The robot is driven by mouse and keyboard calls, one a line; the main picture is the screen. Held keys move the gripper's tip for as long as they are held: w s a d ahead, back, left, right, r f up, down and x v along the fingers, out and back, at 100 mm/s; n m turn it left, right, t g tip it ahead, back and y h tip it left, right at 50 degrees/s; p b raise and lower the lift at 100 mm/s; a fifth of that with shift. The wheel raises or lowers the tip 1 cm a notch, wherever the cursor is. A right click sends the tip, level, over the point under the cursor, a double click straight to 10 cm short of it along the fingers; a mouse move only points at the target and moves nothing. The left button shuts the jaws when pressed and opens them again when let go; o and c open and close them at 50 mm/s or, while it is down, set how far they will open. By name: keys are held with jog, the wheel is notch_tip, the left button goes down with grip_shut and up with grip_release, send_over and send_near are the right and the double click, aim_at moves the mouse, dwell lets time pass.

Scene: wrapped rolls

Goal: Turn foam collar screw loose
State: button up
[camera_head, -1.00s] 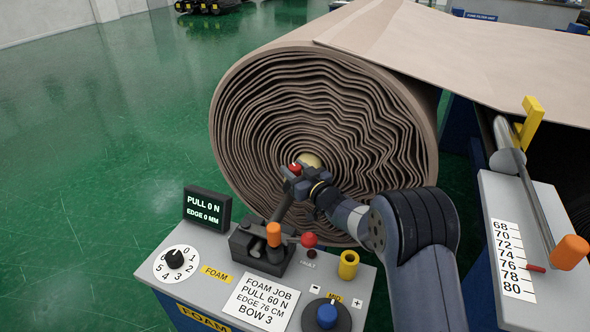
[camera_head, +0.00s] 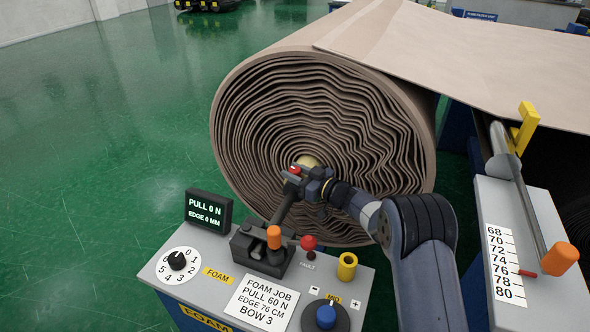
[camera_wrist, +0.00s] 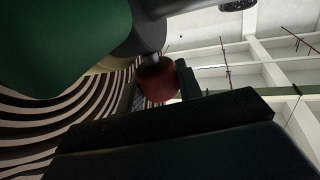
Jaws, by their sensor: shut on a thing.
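The foam collar screw (camera_head: 295,169) has a red head and sits at the core of the big beige foam roll (camera_head: 255,125). A pale yellow collar (camera_head: 311,160) shows just behind it. My gripper (camera_head: 297,175) is at the screw and shut on its red head. In the wrist view the red head (camera_wrist: 158,84) is against a dark finger, with a grey shaft above it. Part of the head is hidden by my gripper, and the screw's thread cannot be made out.
Below stands a grey console with an orange-knobbed lever (camera_head: 274,238), a red knob (camera_head: 309,243), a yellow cup-shaped part (camera_head: 347,266), a blue knob (camera_head: 326,315) and a black dial (camera_head: 177,261). A display (camera_head: 208,210) reads PULL 0 N, EDGE 0 MM. A scale panel (camera_head: 507,265) stands at right.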

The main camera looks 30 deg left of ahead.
aim_at(300, 174)
jog(key=shift+r+n+g, duration=0.15)
jog(key=shift+n+g, duration=0.45)
jog(key=shift+g, duration=0.4)
jog(key=o, duration=0.9)
jog(key=shift+o, duration=0.2)
jog(key=shift+d, duration=0.1)
jog(key=d, duration=0.5)
jog(key=d+b, duration=0.1)
jog(key=d, duration=0.1)
jog(key=shift+s+d, duration=0.15)
jog(key=shift+s, duration=0.1)
